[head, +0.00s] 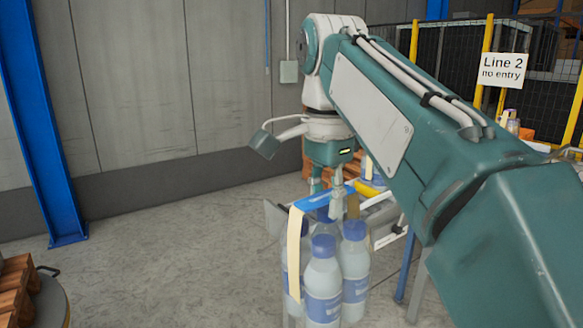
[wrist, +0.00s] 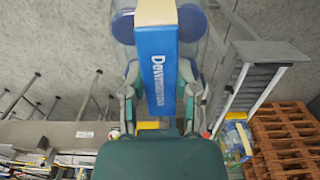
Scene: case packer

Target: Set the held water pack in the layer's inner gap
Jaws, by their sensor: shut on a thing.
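The held water pack (head: 325,265) is a cluster of clear bottles with blue caps and blue labels, bound by a blue and cream carry band (head: 297,235). My gripper (head: 333,190) is shut on the band at the top of the pack. The pack hangs roughly upright below it. In the wrist view the blue printed band (wrist: 158,75) runs between the two fingers of my gripper (wrist: 160,90), with blue caps at the top of the picture. The layer and its inner gap cannot be made out in either view.
Wooden pallets (head: 18,285) stand at the left edge. In the wrist view are a grey slatted conveyor (wrist: 252,82) and stacked pallets (wrist: 290,130) at right. A "Line 2 no entry" sign (head: 502,70) hangs at a yellow-posted fence. Bare floor (head: 170,230) lies left of the pack.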

